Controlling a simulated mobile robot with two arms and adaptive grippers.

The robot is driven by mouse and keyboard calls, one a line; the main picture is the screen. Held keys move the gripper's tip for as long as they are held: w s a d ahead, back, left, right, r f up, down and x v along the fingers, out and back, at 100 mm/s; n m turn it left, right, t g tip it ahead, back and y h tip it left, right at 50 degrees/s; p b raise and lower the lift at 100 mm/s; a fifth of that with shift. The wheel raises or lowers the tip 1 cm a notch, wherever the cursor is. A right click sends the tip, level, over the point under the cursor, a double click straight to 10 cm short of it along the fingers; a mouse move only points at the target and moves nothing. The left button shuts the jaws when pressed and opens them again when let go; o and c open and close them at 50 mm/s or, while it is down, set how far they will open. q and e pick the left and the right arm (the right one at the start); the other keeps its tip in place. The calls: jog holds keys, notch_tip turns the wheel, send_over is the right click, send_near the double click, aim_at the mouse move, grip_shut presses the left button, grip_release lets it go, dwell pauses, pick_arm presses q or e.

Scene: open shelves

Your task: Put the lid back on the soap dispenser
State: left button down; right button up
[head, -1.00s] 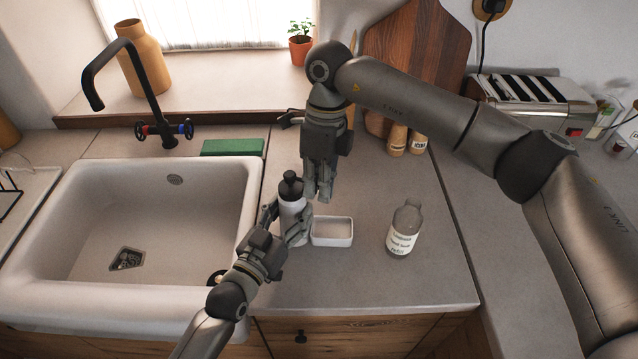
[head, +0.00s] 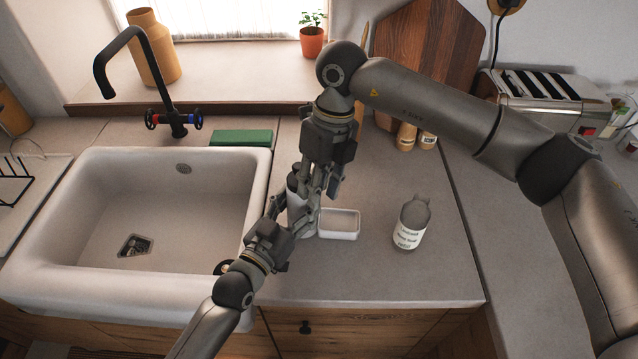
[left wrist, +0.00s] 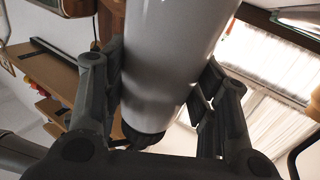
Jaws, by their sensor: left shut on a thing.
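The soap dispenser (head: 296,206) is a white bottle on the counter right of the sink, mostly hidden by my grippers. In the left wrist view its smooth white body (left wrist: 172,55) fills the space between my left fingers, with a dark top (left wrist: 143,136) at its end. My left gripper (head: 293,212) is shut on the white body from the front left. My right gripper (head: 319,187) points down beside and partly in front of the dispenser's upper part. Its fingers overlap the dark top, so I cannot tell whether they touch or grip it.
A white soap dish (head: 340,233) stands close to the right of the dispenser. A labelled refill bottle (head: 411,223) stands farther right. The sink (head: 250,215) is on the left, with a black tap (head: 150,75). The front right counter is clear.

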notch_tip(320, 180, up, 12)
jog(key=w+d, duration=0.1)
jog(key=shift+w+d, duration=0.3)
jog(key=shift+f, duration=0.1)
pick_arm(q)
jog(key=shift+c, duration=2.4)
grip_release()
